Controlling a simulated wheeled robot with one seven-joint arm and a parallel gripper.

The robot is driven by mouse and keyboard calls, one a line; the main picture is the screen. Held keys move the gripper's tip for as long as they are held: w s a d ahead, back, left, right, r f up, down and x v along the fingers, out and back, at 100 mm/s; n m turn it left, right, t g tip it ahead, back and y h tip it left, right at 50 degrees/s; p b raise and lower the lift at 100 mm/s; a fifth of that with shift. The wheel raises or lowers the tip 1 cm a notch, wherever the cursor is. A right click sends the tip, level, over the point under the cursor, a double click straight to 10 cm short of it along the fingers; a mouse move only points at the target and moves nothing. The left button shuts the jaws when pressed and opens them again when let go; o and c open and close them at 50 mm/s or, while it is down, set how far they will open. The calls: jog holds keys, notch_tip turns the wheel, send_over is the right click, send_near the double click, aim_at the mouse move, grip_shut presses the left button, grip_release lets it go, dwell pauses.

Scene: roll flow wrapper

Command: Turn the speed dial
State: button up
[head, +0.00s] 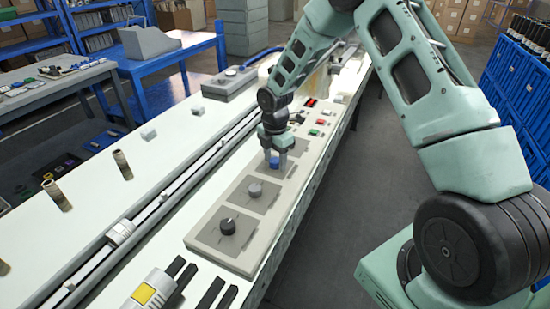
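A beige control panel (199,228) lies along the white machine top, with three dials in a row. The nearest dial is black (228,226), the middle one is grey (254,188), and the farthest one is blue (274,163). I cannot read which one is the speed dial. My gripper (275,160) points down at the blue dial, with its fingertips around or just above it. The fingers partly hide this dial, and I cannot tell whether they touch it. The black and grey dials are clear of my gripper.
Beyond the dials, the panel has small buttons, including a red one (314,132), and a red display (311,102). A long metal rail (165,195) runs left of the panel. A yellow-marked block (147,293) sits at the front. Open floor (345,220) lies to the right.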

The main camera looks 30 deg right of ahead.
jog(key=c, duration=0.8)
jog(key=shift+m, duration=0.4)
jog(key=m, duration=0.4)
jog(key=shift+m, duration=0.4)
jog(key=m, duration=0.5)
jog(key=m+b, duration=0.1)
jog(key=m, duration=0.5)
jog(key=shift+m, duration=0.4)
jog(key=m, duration=0.6)
jog(key=shift+m, duration=0.4)
jog(key=o, duration=1)
jog(key=shift+c, duration=0.2)
